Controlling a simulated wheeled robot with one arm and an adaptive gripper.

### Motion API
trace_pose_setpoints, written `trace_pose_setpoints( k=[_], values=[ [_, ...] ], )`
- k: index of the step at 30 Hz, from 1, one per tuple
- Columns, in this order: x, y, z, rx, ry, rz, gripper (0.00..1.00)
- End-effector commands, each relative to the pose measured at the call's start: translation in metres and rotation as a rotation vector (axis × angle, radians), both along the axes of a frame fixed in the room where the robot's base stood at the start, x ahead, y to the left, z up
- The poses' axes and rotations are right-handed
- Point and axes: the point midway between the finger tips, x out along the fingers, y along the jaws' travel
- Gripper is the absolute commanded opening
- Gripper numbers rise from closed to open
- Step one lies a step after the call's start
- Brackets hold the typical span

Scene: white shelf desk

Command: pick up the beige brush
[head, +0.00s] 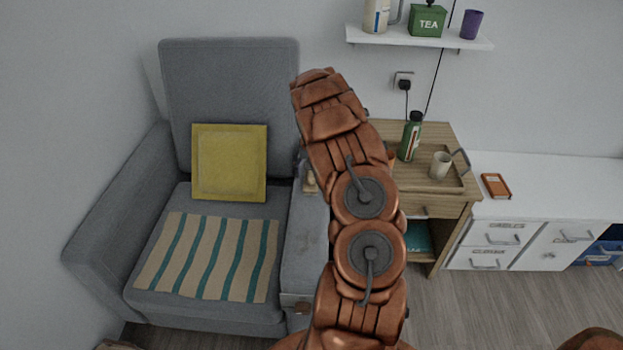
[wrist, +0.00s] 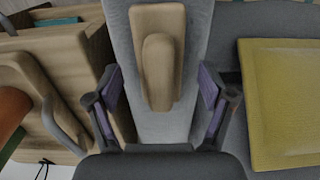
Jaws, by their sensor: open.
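The beige brush (wrist: 160,70) lies on the grey armrest of the armchair. In the wrist view it is a flat beige block with a rounded, raised handle along its middle. My gripper (wrist: 160,90) is open, with one dark finger to the left of the brush and one to the right. Both fingers appear apart from it, and nothing is held. In the head view a small part of the brush (head: 310,180) shows at the left edge of my arm. My arm hides the rest of it and my gripper there.
The grey armchair (head: 228,85) holds a yellow cushion (head: 229,162) and a striped cloth (head: 208,257). Right of the armrest stands a wooden side table (head: 440,135) with a tray, a green bottle (head: 410,137) and a mug (head: 440,165). A white cabinet (head: 560,185) stands farther right.

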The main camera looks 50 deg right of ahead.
Motion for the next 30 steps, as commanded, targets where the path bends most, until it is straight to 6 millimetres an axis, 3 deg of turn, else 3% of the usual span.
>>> trace_pose_setpoints(
  k=[5, 12, 30],
  values=[
    [-0.001, 0.0, -0.021, 0.002, 0.002, 0.0, 0.81],
    [0.0, 0.0, -0.023, 0.001, 0.001, -0.001, 0.81],
    [0.0, 0.0, -0.023, 0.001, 0.001, -0.001, 0.19]
  ],
)
